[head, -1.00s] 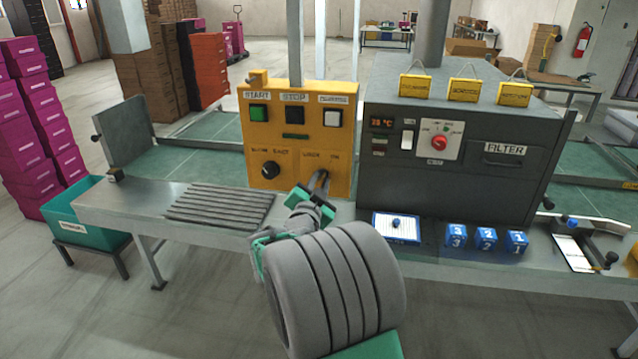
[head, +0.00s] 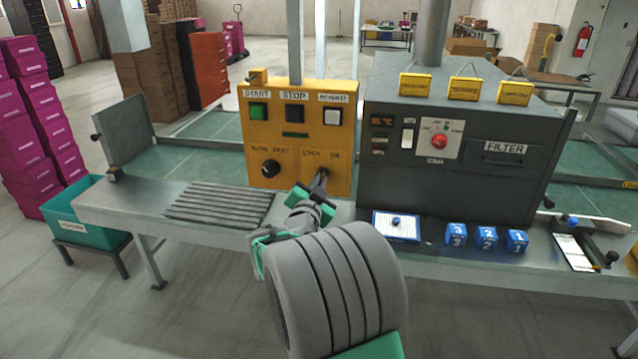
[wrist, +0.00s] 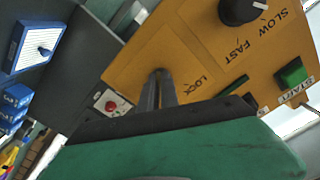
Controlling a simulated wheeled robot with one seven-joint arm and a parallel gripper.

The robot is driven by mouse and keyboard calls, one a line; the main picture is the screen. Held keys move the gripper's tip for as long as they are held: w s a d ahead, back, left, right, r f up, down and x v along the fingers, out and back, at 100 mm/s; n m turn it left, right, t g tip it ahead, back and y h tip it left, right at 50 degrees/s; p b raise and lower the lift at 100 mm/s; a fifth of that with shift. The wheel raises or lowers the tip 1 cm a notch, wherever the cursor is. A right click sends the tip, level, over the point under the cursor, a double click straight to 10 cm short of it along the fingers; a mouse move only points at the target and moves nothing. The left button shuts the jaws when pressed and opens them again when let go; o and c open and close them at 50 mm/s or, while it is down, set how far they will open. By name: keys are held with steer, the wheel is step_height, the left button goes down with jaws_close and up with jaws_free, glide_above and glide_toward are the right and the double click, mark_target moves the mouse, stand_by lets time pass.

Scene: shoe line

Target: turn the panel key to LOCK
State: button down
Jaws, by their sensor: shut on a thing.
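The yellow control panel (head: 250,160) stands on the bench, with LOCK and ON marked on its lower right. It also fills much of the wrist view (wrist: 200,50), where the word LOCK shows beside my fingers. My gripper (head: 322,180) reaches the lower right of the panel, below the LOCK and ON marks. In the wrist view my gripper's narrow fingers (wrist: 158,90) are close together against the panel face. They are shut on the key, which they hide almost wholly, so its angle cannot be told.
The panel has a green START button (head: 258,112), a black STOP button (head: 294,114), a white button (head: 332,117) and a black SLOW/FAST knob (head: 271,168). A dark grey cabinet (head: 460,190) stands close to its right. A blue-framed pad (head: 397,238) and numbered blue blocks (head: 486,238) lie in front.

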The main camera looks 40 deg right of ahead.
steer(key=n+b, duration=0.1)
steer(key=n, duration=0.5)
steer(key=n+b, duration=0.2)
steer(key=n, duration=0.5)
steer(key=shift+s+d, duration=0.2)
steer(key=shift+n, duration=0.4)
steer(key=c, duration=1.6)
jaws_free()
